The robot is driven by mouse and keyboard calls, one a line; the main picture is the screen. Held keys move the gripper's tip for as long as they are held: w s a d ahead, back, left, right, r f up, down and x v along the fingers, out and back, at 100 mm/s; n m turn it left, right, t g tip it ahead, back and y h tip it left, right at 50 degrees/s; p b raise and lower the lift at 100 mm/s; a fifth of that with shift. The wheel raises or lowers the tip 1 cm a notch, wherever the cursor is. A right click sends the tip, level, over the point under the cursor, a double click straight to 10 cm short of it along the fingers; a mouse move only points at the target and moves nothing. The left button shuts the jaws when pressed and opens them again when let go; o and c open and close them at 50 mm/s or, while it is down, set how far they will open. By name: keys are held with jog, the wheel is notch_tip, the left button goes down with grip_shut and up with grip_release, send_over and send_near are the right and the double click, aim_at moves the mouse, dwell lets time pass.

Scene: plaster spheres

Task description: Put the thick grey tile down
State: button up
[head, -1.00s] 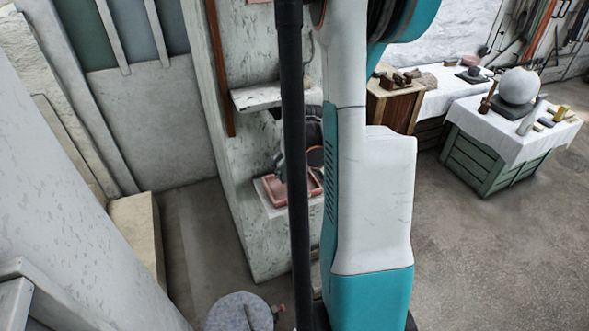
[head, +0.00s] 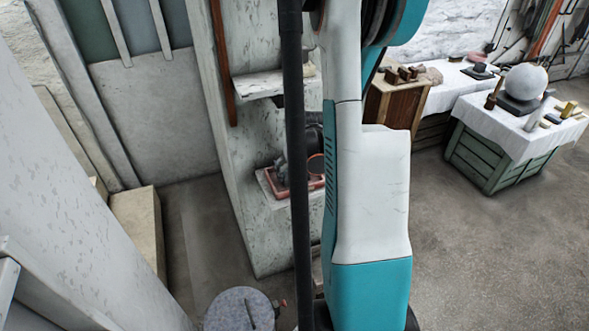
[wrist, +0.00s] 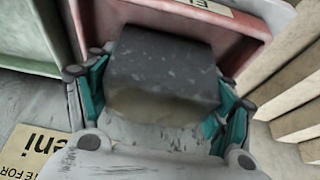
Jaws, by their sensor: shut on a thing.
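The thick grey tile (wrist: 165,70) is a dark slab with pale flecks and a tan-brown lower face in the wrist view. My gripper (wrist: 160,88) is shut on it, with teal fingers on its left and right sides. Behind the tile is the pinkish-red wall of a tray (wrist: 238,32) with a paper label. In the head view the red tray (head: 312,187) stands on a low shelf, and my gripper (head: 281,172) is at it, partly hidden by my black post. I cannot tell whether the tile touches the tray floor.
A white shelf (head: 262,83) juts out above the tray. A yellow printed label (wrist: 42,150) and a green bin (wrist: 30,40) show in the wrist view. A round speckled top (head: 238,310) stands low in front. A cloth-covered crate table (head: 510,135) is at right, with open floor before it.

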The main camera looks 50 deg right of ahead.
jog(key=shift+f, duration=0.1)
jog(key=o, duration=2)
jog(key=shift+o, duration=0.2)
jog(key=p+v, duration=0.4)
jog(key=v, duration=0.8)
